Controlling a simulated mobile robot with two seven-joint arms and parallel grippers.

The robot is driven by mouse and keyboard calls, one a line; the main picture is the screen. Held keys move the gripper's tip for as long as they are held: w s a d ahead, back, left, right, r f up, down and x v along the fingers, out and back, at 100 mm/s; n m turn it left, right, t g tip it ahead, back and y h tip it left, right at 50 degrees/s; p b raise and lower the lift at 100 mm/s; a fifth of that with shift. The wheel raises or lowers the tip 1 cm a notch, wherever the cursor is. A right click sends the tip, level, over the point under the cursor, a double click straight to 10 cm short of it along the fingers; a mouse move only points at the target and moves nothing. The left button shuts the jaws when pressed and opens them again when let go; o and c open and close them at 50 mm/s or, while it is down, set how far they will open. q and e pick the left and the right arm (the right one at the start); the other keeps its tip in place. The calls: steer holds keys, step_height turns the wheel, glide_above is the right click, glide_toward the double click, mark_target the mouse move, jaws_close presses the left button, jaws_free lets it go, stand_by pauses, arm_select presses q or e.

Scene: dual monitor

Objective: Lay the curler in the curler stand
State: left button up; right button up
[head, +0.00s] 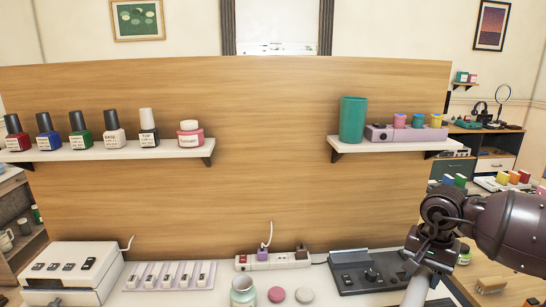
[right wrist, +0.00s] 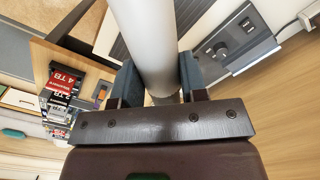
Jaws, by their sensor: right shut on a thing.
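The curler is a pale grey-white cylinder (head: 416,287), tilted, hanging from my right gripper (head: 432,256) at the lower right of the head view. In the right wrist view the curler (right wrist: 145,40) runs between the two dark fingers, and the gripper (right wrist: 160,78) is shut on it. A dark grey unit with knobs and a raised back (head: 360,276), which looks like the curler stand, lies on the white counter just left of the curler. It also shows in the right wrist view (right wrist: 236,40), beyond the curler. The curler's lower end is cut off in the head view. My left gripper is out of view.
A power strip (head: 270,262), a jar (head: 243,291) and two round pads stand left of the unit. A white box (head: 70,272) and a switch row (head: 170,276) lie farther left. A wooden panel (head: 230,200) with two shelves rises behind.

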steer(key=s+a+n, duration=0.4)
steer(key=s+a+f+n, duration=0.1)
steer(key=a+n, duration=0.1)
steer(key=a, duration=0.1)
steer(key=shift+s+a+n, duration=0.1)
steer(key=shift+s+n, duration=0.2)
steer(key=shift+s, duration=0.1)
steer(key=shift+n, duration=0.7)
steer(key=s+a, duration=0.1)
steer(key=s+a+f, duration=0.1)
steer(key=s+a, duration=0.1)
steer(key=s, duration=0.1)
steer(key=shift+a+f, duration=0.35)
steer(key=shift+a, duration=0.05)
steer(key=shift+d, duration=0.1)
